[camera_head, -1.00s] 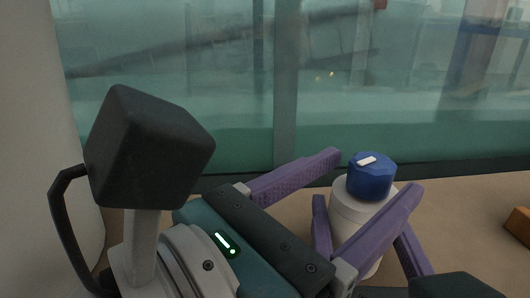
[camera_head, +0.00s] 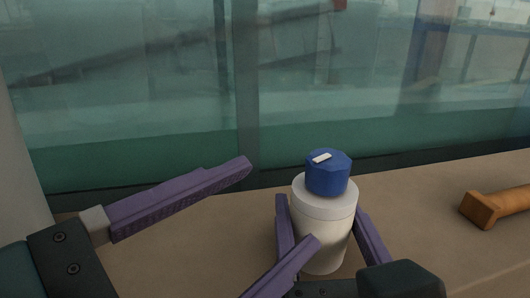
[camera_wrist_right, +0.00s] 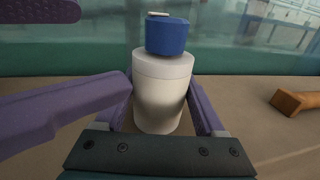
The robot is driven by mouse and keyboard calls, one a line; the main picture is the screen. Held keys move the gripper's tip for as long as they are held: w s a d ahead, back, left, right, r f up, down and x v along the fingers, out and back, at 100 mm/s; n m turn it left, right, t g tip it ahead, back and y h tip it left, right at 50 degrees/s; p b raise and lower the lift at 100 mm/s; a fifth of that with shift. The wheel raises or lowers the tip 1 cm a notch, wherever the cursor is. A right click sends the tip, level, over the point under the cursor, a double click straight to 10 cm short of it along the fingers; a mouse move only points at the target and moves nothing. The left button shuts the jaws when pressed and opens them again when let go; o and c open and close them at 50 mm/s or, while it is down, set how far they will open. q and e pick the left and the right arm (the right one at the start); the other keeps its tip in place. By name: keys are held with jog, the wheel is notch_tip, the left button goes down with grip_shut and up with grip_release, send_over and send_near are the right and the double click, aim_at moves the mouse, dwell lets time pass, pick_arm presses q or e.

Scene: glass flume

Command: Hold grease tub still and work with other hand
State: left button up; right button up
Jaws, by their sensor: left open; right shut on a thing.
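The grease tub (camera_head: 325,240) is a white cylinder with a blue faceted cap (camera_head: 328,175) that carries a small white mark. It stands upright on the brown surface. My right gripper (camera_head: 320,208) is shut on the tub, one purple finger on each side. In the right wrist view the tub (camera_wrist_right: 160,100) sits between these fingers, with the cap (camera_wrist_right: 167,37) above them. My left gripper (camera_head: 283,203) is open and empty to the left of the tub. Its nearer finger passes in front of the tub's lower left.
An orange-brown block-ended object (camera_head: 495,207) lies on the surface at the right. The flume's greenish glass wall (camera_head: 400,110) rises behind the tub. The surface (camera_head: 430,215) between the tub and the orange-brown object is clear.

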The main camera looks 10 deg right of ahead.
aim_at(327, 170)
pick_arm(q)
jog(key=m, duration=0.5)
jog(key=w+m, duration=0.1)
jog(key=m, duration=0.2)
jog(key=shift+w+a+m+y, duration=0.1)
jog(key=shift+a+m+y, duration=0.2)
jog(key=shift+a, duration=0.05)
jog(key=m, duration=0.3)
jog(key=shift+w+t, duration=0.1)
jog(key=shift+t, duration=0.2)
jog(key=m, duration=0.3)
jog(key=shift+m, duration=0.4)
jog(key=w+d+m+h, duration=0.1)
jog(key=w+d+m, duration=0.4)
jog(key=d+m, duration=0.5)
jog(key=m, duration=0.5)
jog(key=shift+d+r, duration=0.2)
jog(key=shift+r, duration=0.1)
jog(key=shift+c, duration=0.2)
grip_shut()
